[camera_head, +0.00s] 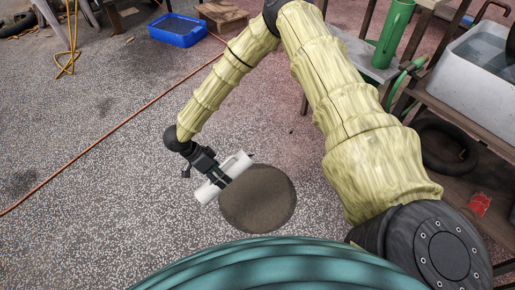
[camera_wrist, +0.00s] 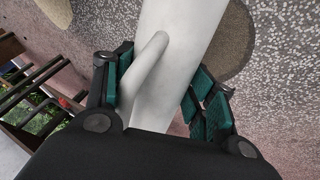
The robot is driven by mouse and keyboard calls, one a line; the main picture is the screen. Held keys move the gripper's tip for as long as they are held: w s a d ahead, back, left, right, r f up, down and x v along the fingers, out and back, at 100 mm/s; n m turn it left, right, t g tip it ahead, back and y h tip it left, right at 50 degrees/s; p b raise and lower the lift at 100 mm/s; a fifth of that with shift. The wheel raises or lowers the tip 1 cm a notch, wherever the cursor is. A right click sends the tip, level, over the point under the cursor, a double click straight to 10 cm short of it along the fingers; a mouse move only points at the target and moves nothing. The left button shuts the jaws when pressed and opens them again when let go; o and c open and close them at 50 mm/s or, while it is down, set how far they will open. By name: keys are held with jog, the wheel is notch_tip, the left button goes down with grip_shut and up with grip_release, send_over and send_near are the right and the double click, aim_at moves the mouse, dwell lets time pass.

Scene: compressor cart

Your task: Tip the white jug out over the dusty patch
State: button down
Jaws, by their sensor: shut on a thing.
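The dusty patch (camera_head: 258,200) is a round brown area on the speckled ground. In the wrist view my gripper (camera_wrist: 160,95) has its green-padded fingers on both sides of the jug (camera_wrist: 180,60), with the jug's handle between them. Part of the patch (camera_wrist: 225,40) shows beyond the jug there. The jug's mouth and contents cannot be made out.
An orange hose or cord (camera_head: 120,118) runs across the ground at left. A blue tub (camera_head: 178,30) stands at the back. At right are a green jug (camera_head: 395,35), a grey basin (camera_head: 450,75) and a black tyre (camera_head: 447,147). The ground left of the patch is clear.

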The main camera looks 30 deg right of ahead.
jog(key=shift+f+h+p, duration=0.5)
jog(key=shift+f+h, duration=0.8)
jog(key=shift+f, duration=0.25)
jog(key=shift+d+f+m+h, duration=0.15)
jog(key=shift+f+m+h, duration=0.1)
jog(key=shift+f+h, duration=0.35)
jog(key=shift+d+f+m+h, duration=0.1)
jog(key=shift+f+m+h, duration=0.2)
jog(key=shift+f, duration=0.45)
notch_tip(320, 180, down, 7)
jog(key=m+g+h+b, duration=0.1)
jog(key=m+h+b, duration=0.1)
jog(key=h+b, duration=0.6)
jog(key=shift+a+f, duration=0.2)
jog(key=shift+a, duration=0.05)
notch_tip(320, 180, up, 5)
jog(key=p, duration=0.3)
jog(key=shift+p, duration=0.35)
jog(key=shift+d+r, duration=0.1)
